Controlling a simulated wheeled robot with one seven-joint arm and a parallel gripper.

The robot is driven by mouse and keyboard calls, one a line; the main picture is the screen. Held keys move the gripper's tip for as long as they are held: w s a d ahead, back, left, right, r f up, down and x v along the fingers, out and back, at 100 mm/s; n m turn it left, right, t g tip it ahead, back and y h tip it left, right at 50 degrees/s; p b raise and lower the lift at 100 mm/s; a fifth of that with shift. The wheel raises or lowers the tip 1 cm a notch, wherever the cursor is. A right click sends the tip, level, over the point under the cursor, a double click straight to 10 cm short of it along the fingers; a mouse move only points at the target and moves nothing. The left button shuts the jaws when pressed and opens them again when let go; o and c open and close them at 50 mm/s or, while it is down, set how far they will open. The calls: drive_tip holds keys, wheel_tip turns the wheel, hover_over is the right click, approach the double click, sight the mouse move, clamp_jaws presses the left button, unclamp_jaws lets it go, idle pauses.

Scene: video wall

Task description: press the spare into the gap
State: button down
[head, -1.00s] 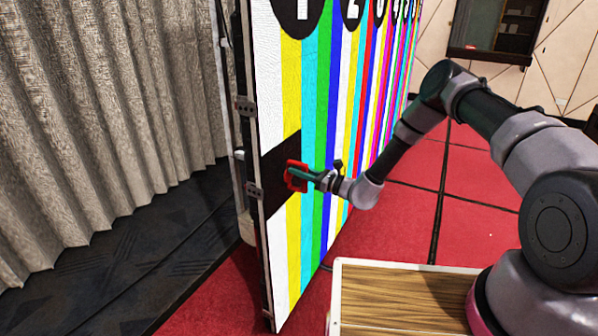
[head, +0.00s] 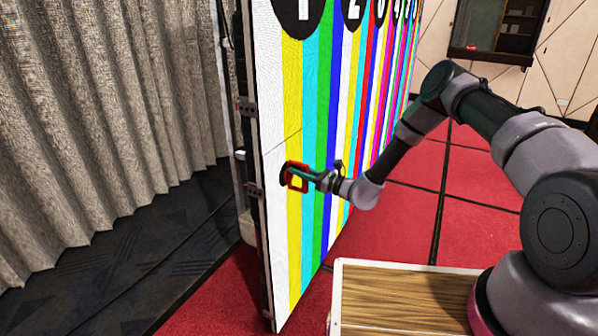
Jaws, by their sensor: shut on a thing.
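The video wall (head: 318,120) stands at the left centre, lit with vertical colour bars. The spare panel (head: 271,187) appears to sit in the former dark gap near the wall's left edge. It now shows white and yellow bars matching those around it, with a thin dark seam along its top; I cannot tell whether it is fully flush. A red handle-like frame (head: 291,186) with a dark round part is against its face. My gripper (head: 302,175) is shut on this red handle, reaching in from the right. The fingertips are small and partly hidden.
A grey pleated curtain (head: 90,110) hangs at the left above a dark floor strip. A wooden-topped box (head: 400,295) is at the bottom right. Red floor (head: 440,215) is open to the right of the wall.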

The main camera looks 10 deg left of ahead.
drive_tip(key=shift+r, duration=0.1)
idle(0.7)
drive_tip(key=shift+v, duration=0.95)
drive_tip(key=shift+d, duration=0.15)
drive_tip(key=shift+r+v, duration=0.15)
drive_tip(key=shift+v, duration=1.25)
drive_tip(key=shift+r+v, duration=0.15)
drive_tip(key=shift+v, duration=1.3)
idle(0.6)
